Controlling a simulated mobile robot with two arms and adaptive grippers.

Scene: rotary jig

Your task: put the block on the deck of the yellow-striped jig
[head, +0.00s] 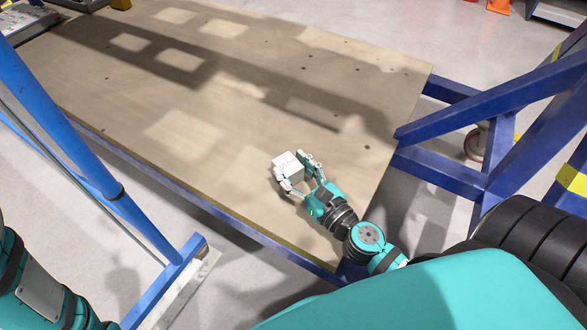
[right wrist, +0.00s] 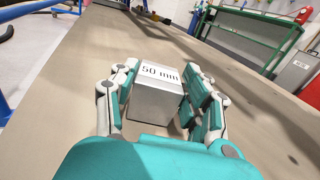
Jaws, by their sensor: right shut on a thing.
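The block (head: 286,161) is a small pale grey cube near the front right part of the wooden table top. In the right wrist view the block (right wrist: 157,100) has a white top marked "50 mm". My right gripper (head: 296,171) has its two fingers on opposite sides of the block and is shut on it. In the right wrist view the fingers (right wrist: 160,92) flank it left and right. I cannot tell if the block touches the table. My left gripper is out of view. I cannot make out the yellow-striped jig for certain.
The wooden table top (head: 225,100) is broad and mostly clear, with small dark holes. A blue frame (head: 500,110) with yellow bands stands at the right. A blue post (head: 70,130) rises at the left. Equipment (head: 25,22) sits at the far left corner.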

